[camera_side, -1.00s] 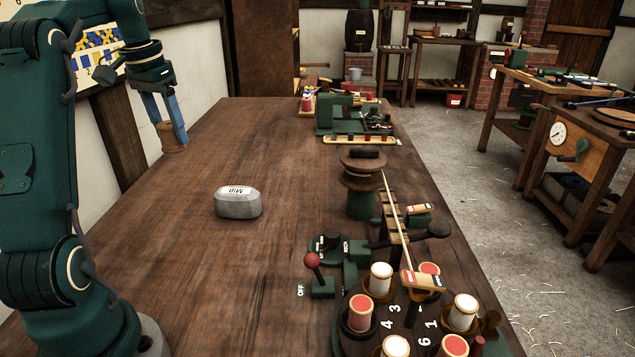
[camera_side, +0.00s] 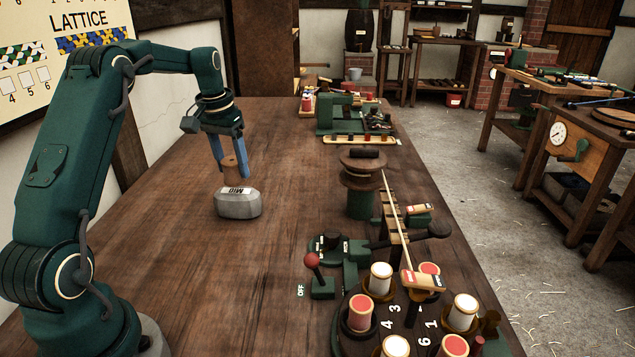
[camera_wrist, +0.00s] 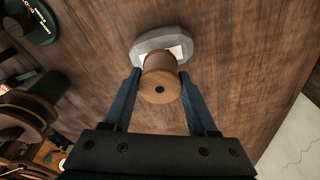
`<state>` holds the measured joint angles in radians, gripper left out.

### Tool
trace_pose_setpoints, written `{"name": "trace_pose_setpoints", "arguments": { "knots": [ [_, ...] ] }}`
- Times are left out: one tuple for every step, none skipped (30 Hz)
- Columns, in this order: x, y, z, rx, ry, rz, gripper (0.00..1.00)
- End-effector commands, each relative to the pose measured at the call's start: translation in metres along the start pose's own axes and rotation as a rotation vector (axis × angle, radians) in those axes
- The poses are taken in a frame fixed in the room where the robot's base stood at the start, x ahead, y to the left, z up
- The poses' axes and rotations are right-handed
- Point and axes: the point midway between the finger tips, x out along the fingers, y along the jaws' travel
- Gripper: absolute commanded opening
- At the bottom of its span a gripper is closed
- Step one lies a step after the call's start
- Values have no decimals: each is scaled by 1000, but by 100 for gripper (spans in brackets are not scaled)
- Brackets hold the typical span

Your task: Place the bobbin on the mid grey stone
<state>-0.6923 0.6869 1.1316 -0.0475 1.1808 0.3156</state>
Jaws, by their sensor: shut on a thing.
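The bobbin (camera_side: 232,170) is a small wooden spool, held upright between the two blue fingers of my gripper (camera_side: 230,168). The mid grey stone (camera_side: 238,206) is a rounded block with a white label reading MID, lying on the table.
A winding post (camera_side: 361,185) and a red-knobbed lever (camera_side: 316,272) stand to the right. A round rack (camera_side: 400,320) with several red and white spools is at the front right. The wooden table (camera_side: 180,270) is clear around the stone.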

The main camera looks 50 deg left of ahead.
Motion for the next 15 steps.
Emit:
{"name": "trace_pose_setpoints", "arguments": {
  "knots": [
    [8, 0, 2, 0, -5, 2, 3],
    [12, 0, 3, 0, -4, 2, 3],
    [16, 0, 3, 0, -3, 2, 3],
    [18, 0, 3, 0, -2, 2, 3],
    [19, 0, 3, 0, 0, 1, 3],
    [20, 0, 3, 0, 1, 1, 3],
    [21, 0, 3, 0, 1, 1, 3],
    [20, 0, 3, 0, 1, 1, 3],
    [20, 0, 3, 0, 2, 1, 3],
    [20, 0, 3, 0, 2, 1, 3],
    [20, 0, 3, 0, 2, 1, 3],
    [20, 0, 3, 0, 2, 1, 3],
    [20, 0, 3, 0, 2, 1, 3],
    [21, 0, 3, 0, 1, 1, 3],
    [22, 0, 4, 0, 1, 1, 3]
  ]
}}
